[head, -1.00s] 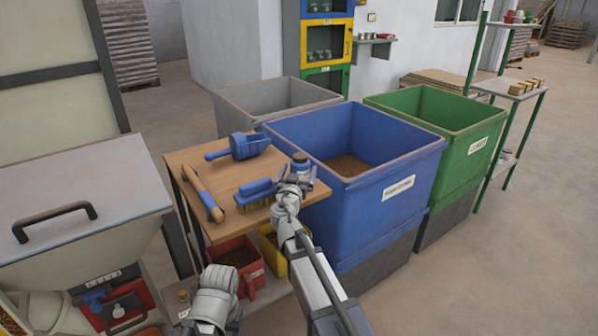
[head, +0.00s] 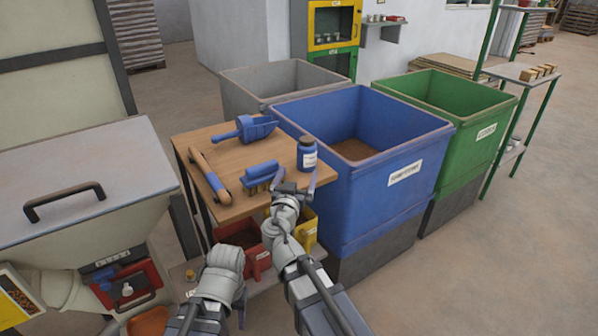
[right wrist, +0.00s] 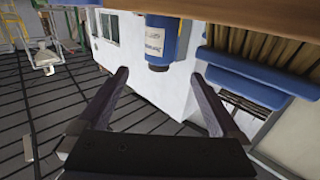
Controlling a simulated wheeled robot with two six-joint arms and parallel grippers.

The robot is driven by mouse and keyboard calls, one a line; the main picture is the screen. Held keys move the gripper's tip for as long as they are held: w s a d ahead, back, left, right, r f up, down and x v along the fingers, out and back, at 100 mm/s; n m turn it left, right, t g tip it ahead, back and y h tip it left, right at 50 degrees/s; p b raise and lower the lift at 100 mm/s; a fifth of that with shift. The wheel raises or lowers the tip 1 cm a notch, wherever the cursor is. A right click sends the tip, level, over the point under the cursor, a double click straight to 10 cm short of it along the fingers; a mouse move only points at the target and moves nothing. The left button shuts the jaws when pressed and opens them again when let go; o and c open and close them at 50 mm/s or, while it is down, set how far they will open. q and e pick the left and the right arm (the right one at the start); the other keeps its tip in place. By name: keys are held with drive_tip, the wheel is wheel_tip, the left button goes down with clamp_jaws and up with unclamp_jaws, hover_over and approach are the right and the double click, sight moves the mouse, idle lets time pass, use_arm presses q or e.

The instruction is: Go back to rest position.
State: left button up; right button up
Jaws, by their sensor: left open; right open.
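My right gripper (head: 292,186) is open and empty at the front right corner of the small wooden table (head: 225,208). A blue jar (head: 307,153) with a pale label stands upright on that corner, just beyond the fingers. In the right wrist view the jar (right wrist: 162,42) is ahead of the open fingers and apart from them, with clear space between the fingers. My left gripper (head: 217,295) is low in front of the table, below its top, pointing away and partly hidden by its own wrist. It holds nothing that I can see.
A blue brush (head: 262,174), a blue scoop (head: 245,130) and a wooden-handled tool (head: 208,172) lie on the table. Red (head: 258,262) and yellow (head: 308,232) bins sit below. A blue container (head: 395,180) stands close right; a hopper (head: 80,190) stands left. The floor at right is clear.

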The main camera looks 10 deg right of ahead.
drive_tip(key=s+n+g+p, duration=0.1)
drive_tip(key=s+g+p, duration=0.85)
drive_tip(key=p, duration=0.45)
drive_tip(key=s+a+r+n+g+y+p, duration=0.1)
drive_tip(key=s+a+n+g+y+p, duration=0.5)
drive_tip(key=s, duration=1)
drive_tip(key=a+n+g+p, duration=0.1)
drive_tip(key=a+p, duration=0.2)
drive_tip(key=a, duration=0.1)
drive_tip(key=shift+a+r+n, duration=0.2)
drive_tip(key=shift+a+n, duration=0.1)
drive_tip(key=shift+n, duration=0.1)
